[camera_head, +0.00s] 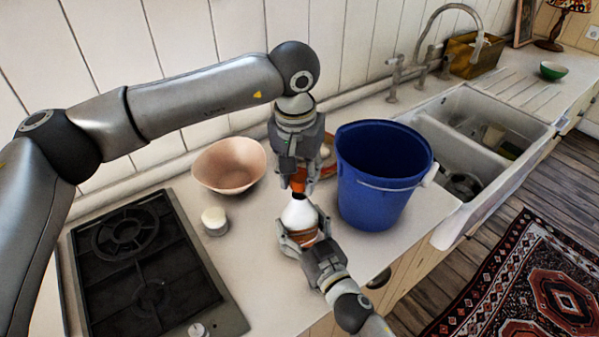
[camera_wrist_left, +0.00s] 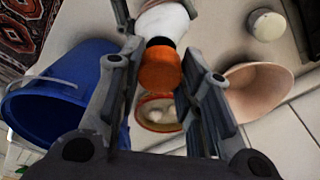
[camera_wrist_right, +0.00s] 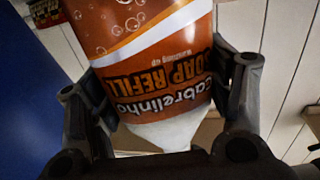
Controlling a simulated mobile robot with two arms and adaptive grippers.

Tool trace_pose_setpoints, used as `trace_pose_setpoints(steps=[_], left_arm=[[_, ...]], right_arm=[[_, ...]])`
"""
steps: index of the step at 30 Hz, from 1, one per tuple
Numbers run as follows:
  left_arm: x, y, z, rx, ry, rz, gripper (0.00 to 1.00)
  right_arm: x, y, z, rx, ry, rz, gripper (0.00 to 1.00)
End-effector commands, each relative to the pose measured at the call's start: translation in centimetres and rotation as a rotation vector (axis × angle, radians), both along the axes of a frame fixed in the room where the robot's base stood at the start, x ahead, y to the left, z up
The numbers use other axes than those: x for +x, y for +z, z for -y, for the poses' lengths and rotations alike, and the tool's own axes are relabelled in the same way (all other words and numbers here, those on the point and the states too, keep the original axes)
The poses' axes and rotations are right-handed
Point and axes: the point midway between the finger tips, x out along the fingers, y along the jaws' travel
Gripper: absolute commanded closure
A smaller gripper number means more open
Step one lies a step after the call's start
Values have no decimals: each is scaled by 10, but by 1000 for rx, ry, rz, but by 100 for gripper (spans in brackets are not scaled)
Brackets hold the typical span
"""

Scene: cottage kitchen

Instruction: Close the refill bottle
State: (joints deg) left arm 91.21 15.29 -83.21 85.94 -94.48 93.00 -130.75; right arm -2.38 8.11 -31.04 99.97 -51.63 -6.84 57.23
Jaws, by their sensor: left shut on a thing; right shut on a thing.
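The refill bottle (camera_head: 299,213) stands upright, with a white shoulder, a dark neck and an orange-brown soap refill label (camera_wrist_right: 160,45). My right gripper (camera_head: 304,239) is shut around its body; the fingers also show on both sides in the right wrist view (camera_wrist_right: 160,100). My left gripper (camera_head: 299,170) points down from above, shut on the orange cap (camera_wrist_left: 160,70). The cap also shows in the head view (camera_head: 299,181), right above the dark neck. I cannot tell whether cap and neck touch.
A blue bucket (camera_head: 368,207) stands close on the right. A pink bowl (camera_head: 230,178), a small white jar (camera_head: 214,222) and the black stove (camera_head: 145,270) are on the left. A reddish dish (camera_wrist_left: 160,127) is partly hidden behind my left gripper. The white sink (camera_head: 452,150) is farther right.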

Motion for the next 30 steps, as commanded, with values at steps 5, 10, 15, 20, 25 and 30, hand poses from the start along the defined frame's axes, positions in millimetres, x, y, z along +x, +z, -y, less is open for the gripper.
trace_pose_setpoints(steps=[5,10,15,20,25,30], left_arm=[[0,-7,0,1,0,-1,74],[0,-17,0,0,-1,-1,74],[0,-18,0,0,-2,0,74],[0,-18,0,0,-1,0,74],[0,-18,0,0,-2,0,74],[0,-19,0,1,-2,-1,74]], right_arm=[[0,0,0,0,0,0,71],[0,0,0,0,0,0,71],[0,0,0,0,0,0,71],[0,0,0,0,0,0,71],[0,0,0,0,0,0,71],[0,0,0,0,0,0,71]])
